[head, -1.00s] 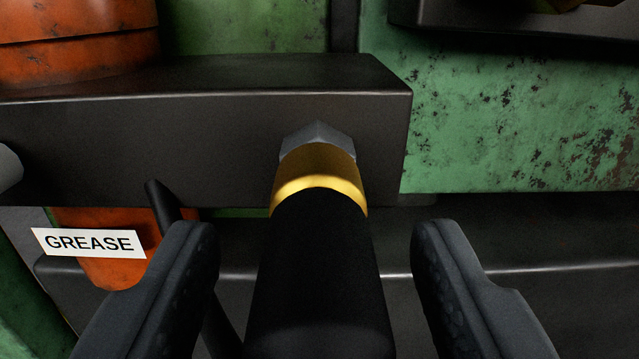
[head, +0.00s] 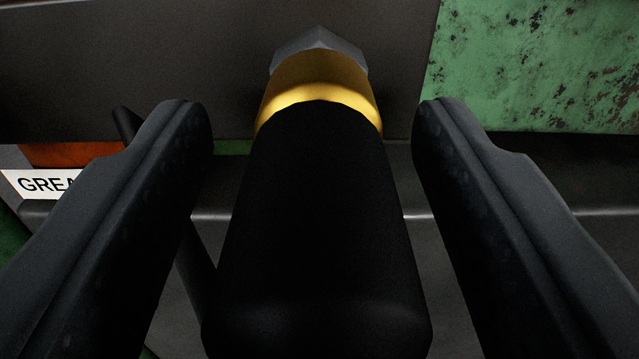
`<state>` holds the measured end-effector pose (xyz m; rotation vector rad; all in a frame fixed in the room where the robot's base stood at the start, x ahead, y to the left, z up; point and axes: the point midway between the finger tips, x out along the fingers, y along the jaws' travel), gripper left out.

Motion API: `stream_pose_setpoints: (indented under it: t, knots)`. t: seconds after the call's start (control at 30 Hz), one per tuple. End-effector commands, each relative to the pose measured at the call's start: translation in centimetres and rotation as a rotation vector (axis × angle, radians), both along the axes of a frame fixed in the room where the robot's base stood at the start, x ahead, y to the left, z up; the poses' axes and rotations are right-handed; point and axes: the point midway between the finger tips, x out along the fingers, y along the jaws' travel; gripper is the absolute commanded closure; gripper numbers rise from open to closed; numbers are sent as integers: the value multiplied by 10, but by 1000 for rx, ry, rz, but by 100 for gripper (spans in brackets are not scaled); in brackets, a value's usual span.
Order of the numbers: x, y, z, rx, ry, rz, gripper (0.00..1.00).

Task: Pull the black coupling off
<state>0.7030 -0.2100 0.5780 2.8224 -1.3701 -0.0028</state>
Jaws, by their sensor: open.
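The black coupling (head: 318,220) is a thick black cylinder in the middle of the head view, its near end toward me. At its far end is a brass-gold ring (head: 320,88), and beyond that a grey hex fitting (head: 320,48) on a dark block (head: 150,70). My gripper (head: 312,115) is open, with one finger on each side of the coupling. A gap shows between each finger and the coupling. The fingertips reach about as far as the gold ring in the picture.
A white label (head: 38,185) reading "GREASE", partly hidden by the left finger, is at the left near an orange part (head: 70,154). A thin dark rod (head: 195,260) runs down between the left finger and the coupling. A worn green panel (head: 540,65) is at upper right.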

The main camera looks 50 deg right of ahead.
Motion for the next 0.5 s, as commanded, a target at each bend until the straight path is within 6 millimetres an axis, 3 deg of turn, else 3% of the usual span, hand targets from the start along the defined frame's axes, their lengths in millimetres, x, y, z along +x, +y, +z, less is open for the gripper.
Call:
stream_pose_setpoints:
  t: [0.03,0.5]
  knots:
    - [3,-9,11,-4,-25,-13,48]
    - [3,-11,14,-7,-33,-15,48]
